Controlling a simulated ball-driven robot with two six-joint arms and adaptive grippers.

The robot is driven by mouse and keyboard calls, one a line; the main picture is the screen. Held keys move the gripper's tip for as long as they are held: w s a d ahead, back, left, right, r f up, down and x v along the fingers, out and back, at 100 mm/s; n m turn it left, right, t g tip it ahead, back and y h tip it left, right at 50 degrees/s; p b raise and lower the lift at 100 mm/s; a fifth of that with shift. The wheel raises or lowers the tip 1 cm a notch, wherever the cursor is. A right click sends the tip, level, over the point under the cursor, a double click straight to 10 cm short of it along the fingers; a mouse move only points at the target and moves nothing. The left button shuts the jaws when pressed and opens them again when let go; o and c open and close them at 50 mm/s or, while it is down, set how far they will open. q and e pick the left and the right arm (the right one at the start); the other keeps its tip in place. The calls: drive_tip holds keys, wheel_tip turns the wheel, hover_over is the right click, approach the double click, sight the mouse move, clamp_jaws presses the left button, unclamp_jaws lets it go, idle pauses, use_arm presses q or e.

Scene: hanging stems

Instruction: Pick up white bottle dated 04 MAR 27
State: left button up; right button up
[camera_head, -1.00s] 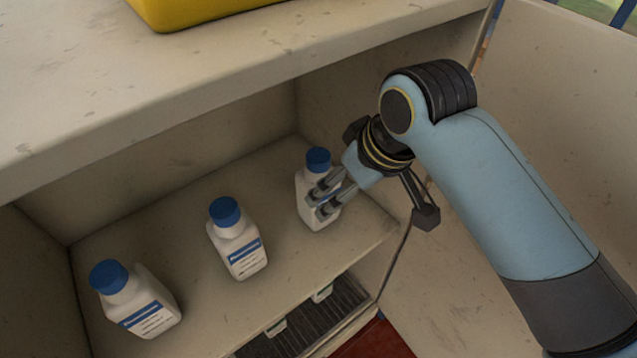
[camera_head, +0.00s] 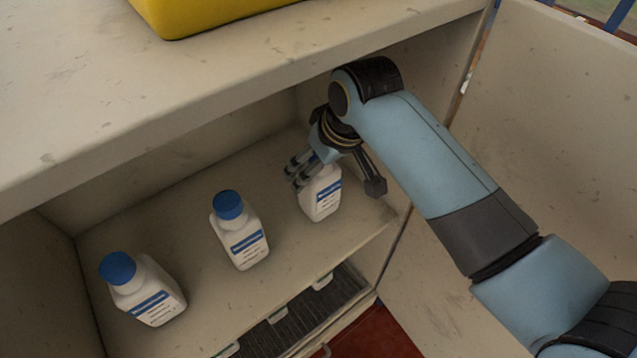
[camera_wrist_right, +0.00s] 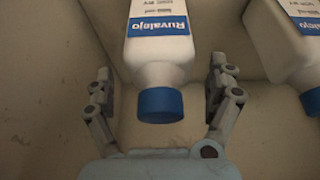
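Three white bottles with blue caps and blue-banded labels stand on the cabinet shelf: a left bottle (camera_head: 150,297), a middle bottle (camera_head: 243,243) and a right bottle (camera_head: 322,200). The dates are too small to read. My right gripper (camera_head: 333,180) is over the right bottle and hides its cap in the head view. In the right wrist view the gripper (camera_wrist_right: 162,80) is open, with a finger on each side of a bottle labelled Ruvalejo (camera_wrist_right: 160,45). Gaps show between fingers and bottle. Part of another bottle (camera_wrist_right: 290,40) is at the right there. My left gripper is out of view.
The shelf (camera_head: 180,225) is enclosed by side and back walls, with the cabinet top (camera_head: 90,110) overhanging it. A yellow object (camera_head: 200,15) sits on top. An open door panel (camera_head: 545,130) stands at the right. A dark rack (camera_head: 310,310) is below the shelf.

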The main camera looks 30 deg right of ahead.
drive_tip(key=c, duration=1.6)
drive_tip(key=shift+r, duration=0.15)
